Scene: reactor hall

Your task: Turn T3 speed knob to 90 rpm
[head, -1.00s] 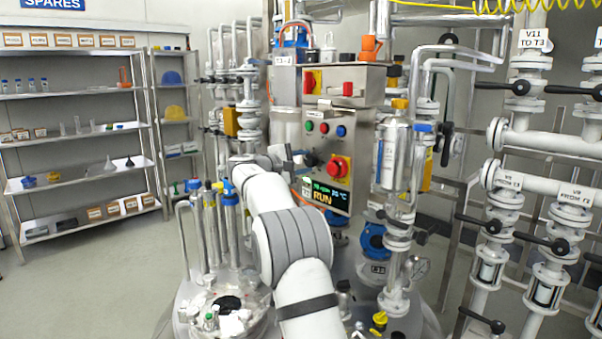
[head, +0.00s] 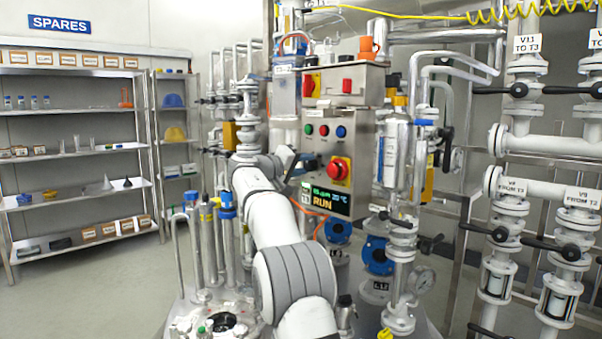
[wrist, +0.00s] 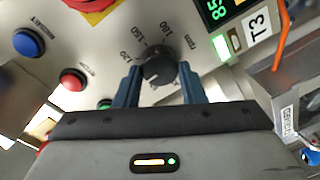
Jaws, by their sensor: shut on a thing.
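The black T3 speed knob (wrist: 160,66) sits on the grey panel, inside a printed rpm dial; numbers such as 120, 150 and 180 are legible around it. My gripper (wrist: 159,80) is shut on the knob, one blue-grey finger on each side. In the head view my gripper (head: 297,165) is at the left part of the T3 control box (head: 350,120) and hides the knob. The display (head: 326,199) reads 85 rpm, 20 °C and RUN in the head view. In the wrist view the display (wrist: 218,12) is cut off at 85, beside a T3 label (wrist: 258,25).
A red emergency button (head: 339,169) on yellow is close right of my gripper. Blue (wrist: 29,42), red (wrist: 73,79) and green (wrist: 104,104) buttons are near my fingers. Pipes and valves (head: 520,90) stand at the right, shelves (head: 75,150) at the left.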

